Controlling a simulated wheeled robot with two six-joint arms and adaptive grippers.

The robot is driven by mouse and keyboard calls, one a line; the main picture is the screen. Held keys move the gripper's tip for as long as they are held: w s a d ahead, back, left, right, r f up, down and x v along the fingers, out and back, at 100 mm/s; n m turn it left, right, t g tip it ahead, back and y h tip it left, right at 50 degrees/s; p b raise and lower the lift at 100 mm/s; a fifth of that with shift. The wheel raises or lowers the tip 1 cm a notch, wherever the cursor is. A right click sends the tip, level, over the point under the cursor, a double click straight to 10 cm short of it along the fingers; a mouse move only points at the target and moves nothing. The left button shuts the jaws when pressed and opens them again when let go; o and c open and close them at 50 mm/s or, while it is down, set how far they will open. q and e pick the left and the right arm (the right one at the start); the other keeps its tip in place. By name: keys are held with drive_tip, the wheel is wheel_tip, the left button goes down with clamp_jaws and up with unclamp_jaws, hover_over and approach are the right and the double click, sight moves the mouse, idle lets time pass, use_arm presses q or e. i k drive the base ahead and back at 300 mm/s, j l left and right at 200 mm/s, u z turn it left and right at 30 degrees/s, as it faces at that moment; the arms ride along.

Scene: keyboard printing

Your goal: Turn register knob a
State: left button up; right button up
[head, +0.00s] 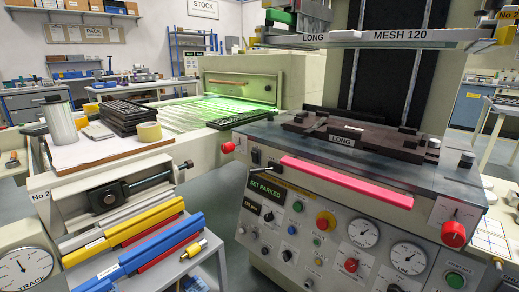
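A red knob (228,147) sticks out at the left front corner of the printing machine's dark bed (260,135). A larger red knob (453,234) sits below a small dial plate (459,212) at the right front corner. I cannot read which one is register knob a. A smaller red knob (351,265) is low on the front panel between gauges. Neither of my grippers is in view, and nothing touches these knobs.
A pink bar (345,182) runs along the machine's front edge. The panel has gauges (363,232), an emergency button (325,221) and a display reading "BET PARKED" (266,190). A screen frame marked MESH 120 (400,36) hangs above. A side cart (190,268) stands at left.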

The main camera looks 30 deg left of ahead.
sight(228, 148)
drive_tip(key=i+l+u, duration=0.1)
drive_tip(key=l+u, duration=0.35)
drive_tip(key=i+l+u, duration=0.1)
drive_tip(key=l+u, duration=0.35)
